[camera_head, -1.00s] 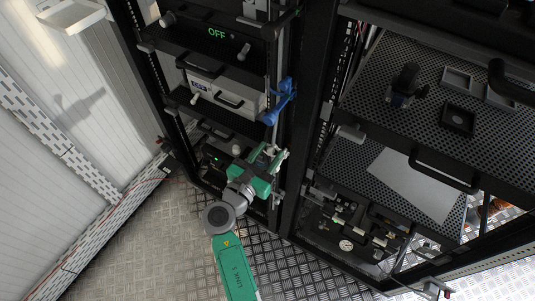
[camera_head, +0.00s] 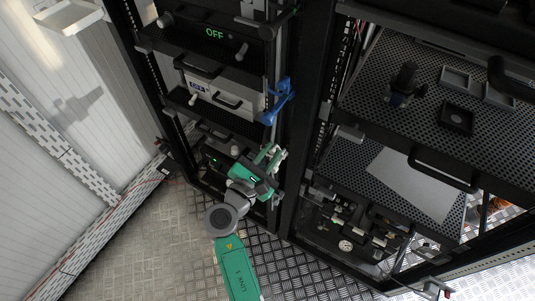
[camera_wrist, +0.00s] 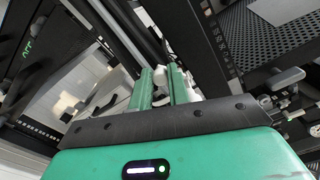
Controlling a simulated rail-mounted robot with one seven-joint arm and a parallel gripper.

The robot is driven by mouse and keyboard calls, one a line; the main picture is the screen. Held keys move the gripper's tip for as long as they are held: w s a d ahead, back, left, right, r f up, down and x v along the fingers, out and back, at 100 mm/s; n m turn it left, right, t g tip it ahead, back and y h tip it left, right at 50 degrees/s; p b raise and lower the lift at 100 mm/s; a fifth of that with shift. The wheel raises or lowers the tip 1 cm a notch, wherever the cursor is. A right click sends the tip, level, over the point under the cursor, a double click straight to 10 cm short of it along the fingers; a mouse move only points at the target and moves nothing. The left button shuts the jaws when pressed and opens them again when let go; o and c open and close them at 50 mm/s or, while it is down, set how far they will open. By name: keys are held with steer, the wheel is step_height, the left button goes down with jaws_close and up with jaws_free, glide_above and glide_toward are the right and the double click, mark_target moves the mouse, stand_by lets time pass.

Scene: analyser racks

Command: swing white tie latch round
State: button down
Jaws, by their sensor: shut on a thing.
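The white tie latch (camera_wrist: 161,76) shows in the wrist view as a small white piece between my two green fingers, partly hidden by them. My gripper (camera_wrist: 160,82) is shut on it. In the head view my gripper (camera_head: 271,155) is low at the front of the left rack, beside the dark upright post between the racks. A small pale part at the fingertips there is too small to make out clearly.
A blue handle-like part (camera_head: 279,100) sticks out from the post above my gripper. A drawer front with a handle (camera_head: 228,101) lies up and left. The right rack's perforated shelf (camera_head: 350,165) stands right of the post. The floor (camera_head: 150,245) in front is clear.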

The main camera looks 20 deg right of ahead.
steer(key=m, duration=0.2)
steer(key=s+m+b, duration=0.1)
steer(key=m, duration=0.1)
steer(key=d+m+b, duration=0.1)
steer(key=m, duration=0.1)
steer(key=shift+s+r, duration=0.15)
steer(key=shift+r, duration=0.05)
steer(key=shift+m, duration=0.3)
stand_by(0.3)
steer(key=c, duration=1.3)
jaws_free()
steer(key=shift+c, duration=0.2)
steer(key=shift+s+a, duration=0.1)
steer(key=shift+a, duration=0.05)
steer(key=p+v, duration=0.1)
steer(key=v, duration=0.6)
steer(key=shift+s+a+p, duration=0.25)
steer(key=shift+p, duration=0.1)
